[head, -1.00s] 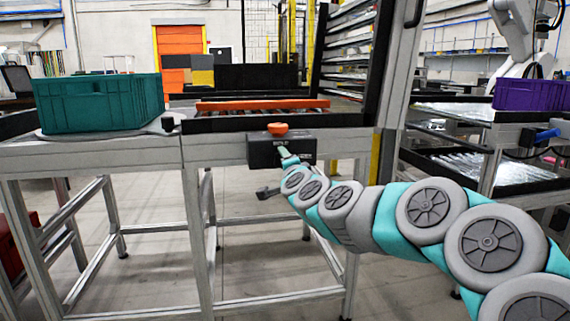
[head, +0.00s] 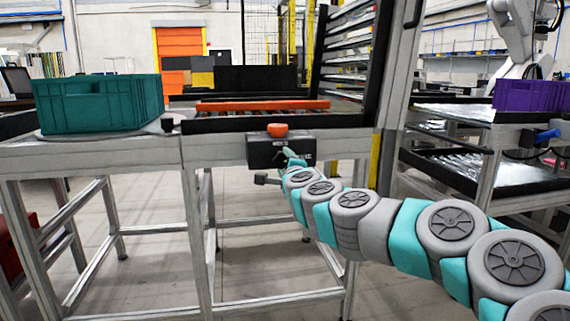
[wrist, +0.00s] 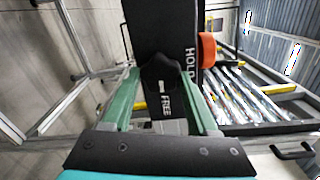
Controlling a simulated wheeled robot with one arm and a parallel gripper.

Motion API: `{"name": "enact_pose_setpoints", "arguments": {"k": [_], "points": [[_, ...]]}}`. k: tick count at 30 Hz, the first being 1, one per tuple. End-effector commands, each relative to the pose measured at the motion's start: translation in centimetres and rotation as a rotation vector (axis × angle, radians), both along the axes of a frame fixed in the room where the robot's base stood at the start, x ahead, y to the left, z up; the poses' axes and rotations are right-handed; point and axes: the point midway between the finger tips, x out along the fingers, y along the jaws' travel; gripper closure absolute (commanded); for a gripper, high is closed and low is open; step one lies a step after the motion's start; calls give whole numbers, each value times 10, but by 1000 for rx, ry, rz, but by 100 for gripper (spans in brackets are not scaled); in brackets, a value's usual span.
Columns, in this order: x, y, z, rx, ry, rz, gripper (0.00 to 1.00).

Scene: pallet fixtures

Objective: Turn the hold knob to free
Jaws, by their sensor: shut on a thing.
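The hold knob (wrist: 160,72) is dark and sits on the face of a black box (wrist: 150,20) in the wrist view. White HOLD lettering is on the box to the right of the knob, and FREE is just below it. A small pale mark shows on the knob's lower part, on the FREE side. My gripper (wrist: 163,78) has its green fingers on both sides of the knob and is shut on it. In the head view, the box (head: 262,150) hangs at the table front. My gripper (head: 288,157) is at its face, and the knob is hidden there.
An orange button (head: 277,130) tops the box. Above is a roller conveyor with an orange bar (head: 262,105). A green crate (head: 98,103) stands at left, a purple crate (head: 530,96) at right. A dark rack post (head: 368,60) rises right of the box.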

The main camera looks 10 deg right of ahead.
Motion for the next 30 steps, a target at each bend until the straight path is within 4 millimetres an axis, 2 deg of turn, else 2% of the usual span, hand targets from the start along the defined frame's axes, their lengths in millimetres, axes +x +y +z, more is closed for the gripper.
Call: {"name": "enact_pose_setpoints", "arguments": {"k": [8,9,16,25,30], "points": [[0,1,-3,4,4,1,96],[0,1,-3,4,4,1,38],[0,0,-1,3,2,0,13],[-1,0,-1,2,1,-1,10],[-13,-2,0,4,0,-2,10]]}}
